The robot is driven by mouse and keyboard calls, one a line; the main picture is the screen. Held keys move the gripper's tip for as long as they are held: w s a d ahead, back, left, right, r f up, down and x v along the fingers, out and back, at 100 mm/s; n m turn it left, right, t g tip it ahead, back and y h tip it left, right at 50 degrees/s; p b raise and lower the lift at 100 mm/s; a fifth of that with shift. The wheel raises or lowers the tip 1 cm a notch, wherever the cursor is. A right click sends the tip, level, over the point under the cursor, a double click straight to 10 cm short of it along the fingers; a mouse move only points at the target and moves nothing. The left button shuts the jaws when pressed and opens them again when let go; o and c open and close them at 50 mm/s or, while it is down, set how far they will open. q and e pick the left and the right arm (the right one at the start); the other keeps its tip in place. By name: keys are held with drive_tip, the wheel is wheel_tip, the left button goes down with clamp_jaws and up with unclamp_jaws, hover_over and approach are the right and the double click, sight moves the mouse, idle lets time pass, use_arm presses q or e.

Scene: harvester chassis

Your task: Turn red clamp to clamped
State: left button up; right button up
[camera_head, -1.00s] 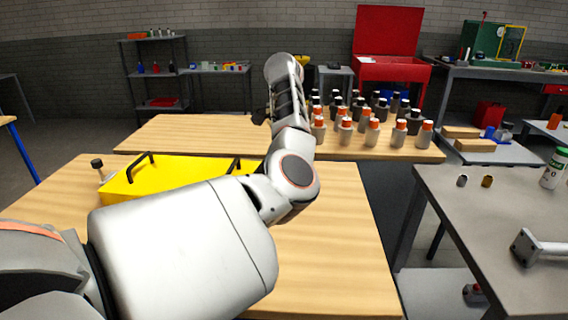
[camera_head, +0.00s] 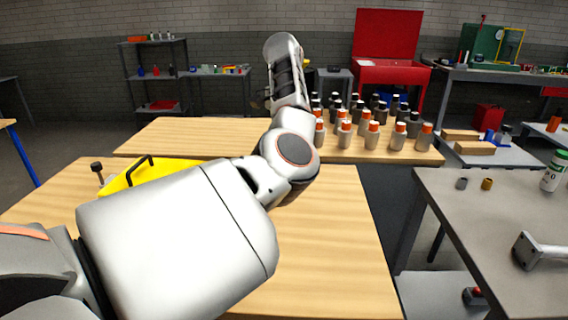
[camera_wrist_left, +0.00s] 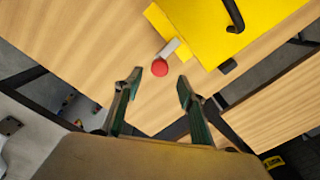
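The red clamp shows in the left wrist view as a round red knob (camera_wrist_left: 159,68) on a short grey bar (camera_wrist_left: 169,48) at the edge of the yellow chassis (camera_wrist_left: 205,28). My left gripper (camera_wrist_left: 160,77) is open, with its two fingers apart on either side of the knob in that view. No contact with the knob shows, and the distance to it is hard to judge. In the head view, my left arm covers much of the yellow chassis (camera_head: 157,172) and the red clamp is hidden. My right gripper is not in view.
The chassis lies on a wooden table (camera_head: 335,235). A dark-topped knob (camera_head: 97,167) stands at its left end. A second wooden table (camera_head: 185,135) behind holds several orange-capped and dark-capped bottles (camera_head: 372,130). A grey table (camera_head: 450,215) stands at the right.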

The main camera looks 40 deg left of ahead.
use_arm(q)
wheel_tip(320, 180, up, 7)
idle(0.3)
drive_tip(key=shift+d+f, duration=0.1)
drive_tip(key=shift+f, duration=0.05)
idle(0.4)
